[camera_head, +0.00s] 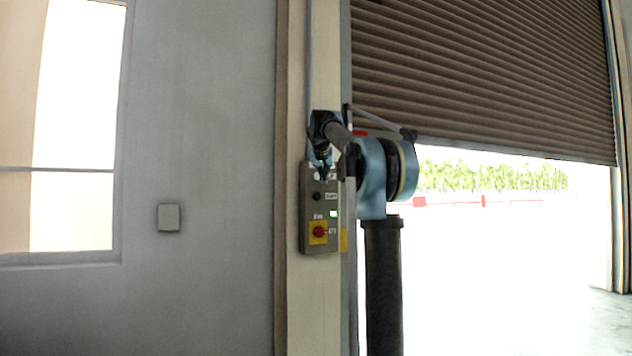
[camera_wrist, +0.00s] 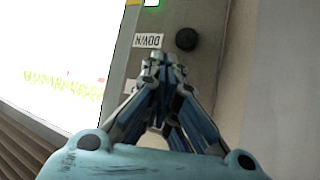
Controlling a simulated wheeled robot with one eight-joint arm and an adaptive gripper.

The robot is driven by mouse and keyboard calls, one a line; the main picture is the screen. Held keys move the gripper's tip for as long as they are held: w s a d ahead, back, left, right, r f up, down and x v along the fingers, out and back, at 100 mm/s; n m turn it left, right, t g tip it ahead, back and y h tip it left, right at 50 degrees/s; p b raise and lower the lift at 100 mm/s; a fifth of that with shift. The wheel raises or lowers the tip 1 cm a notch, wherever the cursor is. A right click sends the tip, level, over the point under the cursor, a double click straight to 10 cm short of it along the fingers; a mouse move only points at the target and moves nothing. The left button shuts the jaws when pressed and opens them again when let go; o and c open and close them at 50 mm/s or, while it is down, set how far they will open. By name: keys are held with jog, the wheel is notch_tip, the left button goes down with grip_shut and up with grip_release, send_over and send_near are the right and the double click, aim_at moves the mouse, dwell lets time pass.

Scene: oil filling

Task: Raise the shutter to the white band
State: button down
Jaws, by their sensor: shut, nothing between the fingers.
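The brown slatted shutter (camera_head: 480,70) is partly raised, its bottom edge above a bright opening. I cannot make out the white band. A grey control box (camera_head: 306,220) hangs on the post left of the doorway. It has a black button (camera_head: 317,196), a red button (camera_head: 319,231) on a yellow plate and a lit green indicator (camera_head: 333,213). My gripper (camera_head: 322,176) is shut and empty at the top of the box. In the wrist view my gripper (camera_wrist: 164,62) is beside the DOWN label (camera_wrist: 148,41) and black button (camera_wrist: 186,39). Its fingers hide the panel behind them; contact is unclear.
The box is mounted on a pale post (camera_head: 300,300). A grey wall (camera_head: 210,90) with a window (camera_head: 75,100) and a small wall plate (camera_head: 168,217) lies to the left. Through the doorway are a red-and-white barrier (camera_head: 483,201) and greenery (camera_head: 500,175).

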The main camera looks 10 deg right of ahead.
jog(key=shift+s+d, duration=0.2)
jog(key=shift+s, duration=0.55)
jog(key=s+f+n+g+y, duration=0.2)
jog(key=s+f+g, duration=0.6)
jog(key=s+f, duration=4.6)
notch_tip(320, 180, down, 4)
jog(key=shift+s+a+f+n, duration=0.15)
jog(key=shift+a+n, duration=0.05)
jog(key=shift+n, duration=0.1)
jog(key=shift+w+f+g, duration=0.2)
jog(key=shift+w+g, duration=0.1)
jog(key=shift+w, duration=0.15)
